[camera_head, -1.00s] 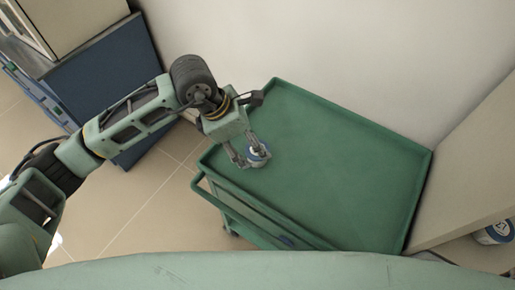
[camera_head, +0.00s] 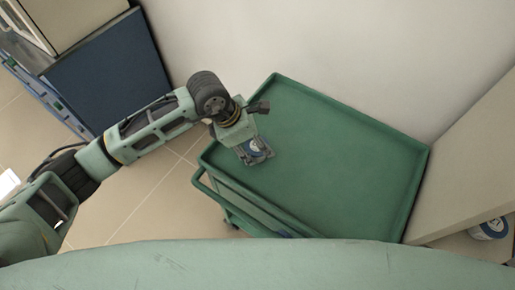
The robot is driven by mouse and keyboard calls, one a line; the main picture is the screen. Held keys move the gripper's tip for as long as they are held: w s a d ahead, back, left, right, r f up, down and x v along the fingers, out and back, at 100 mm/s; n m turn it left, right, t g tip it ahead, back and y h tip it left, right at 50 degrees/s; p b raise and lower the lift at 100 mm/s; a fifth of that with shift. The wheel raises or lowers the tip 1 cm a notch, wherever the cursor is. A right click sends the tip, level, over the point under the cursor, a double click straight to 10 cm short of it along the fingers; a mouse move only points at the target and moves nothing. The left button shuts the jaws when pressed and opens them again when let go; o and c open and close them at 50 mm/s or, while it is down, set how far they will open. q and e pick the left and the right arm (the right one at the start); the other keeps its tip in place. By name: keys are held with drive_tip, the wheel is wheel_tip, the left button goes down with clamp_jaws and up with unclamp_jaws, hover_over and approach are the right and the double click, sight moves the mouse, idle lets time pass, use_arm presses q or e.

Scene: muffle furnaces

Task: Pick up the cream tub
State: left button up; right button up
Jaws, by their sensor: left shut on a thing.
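The cream tub (camera_head: 254,147) is a small round tub with a blue and white top, at the left end of the green cart's upper tray (camera_head: 330,165). My left gripper (camera_head: 256,154) is shut on the tub, with a finger on either side of it. The gripper and wrist partly cover the tub. I cannot tell whether the tub touches the tray or is held just above it. My right gripper is not in view.
The rest of the tray is bare, with a raised rim around it. A pale wall stands behind the cart. A dark blue cabinet (camera_head: 105,70) is at the upper left. Another blue and white tub (camera_head: 488,229) sits at the lower right by a beige surface.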

use_arm(q)
drive_tip(key=c, duration=0.4)
drive_tip(key=shift+c, duration=0.3)
drive_tip(key=shift+r, duration=0.15)
